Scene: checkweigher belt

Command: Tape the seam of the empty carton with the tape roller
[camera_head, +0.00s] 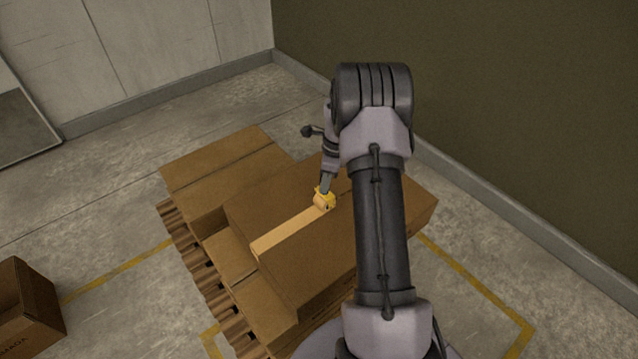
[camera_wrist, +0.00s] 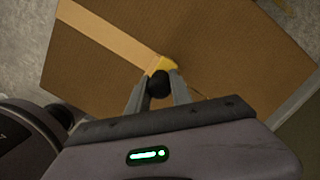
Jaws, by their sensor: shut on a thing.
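The carton (camera_head: 310,255) is a large brown box with its top shut, on top of other boxes; it fills much of the wrist view (camera_wrist: 220,50). A light tan tape strip (camera_head: 285,234) runs along its top from the left edge to the tape roller; the strip also shows in the wrist view (camera_wrist: 110,34). The yellow tape roller (camera_head: 323,200) is at the strip's right end, at the carton's top. My gripper (camera_head: 326,186) is shut on the roller's black handle (camera_wrist: 159,84). My arm hides part of the carton's right side.
Other brown boxes (camera_head: 215,165) lie on a wooden pallet (camera_head: 205,270) beside and below the carton. Another box (camera_head: 28,305) stands on the floor at left. A dark wall (camera_head: 500,100) rises behind at right. Yellow lines mark the floor.

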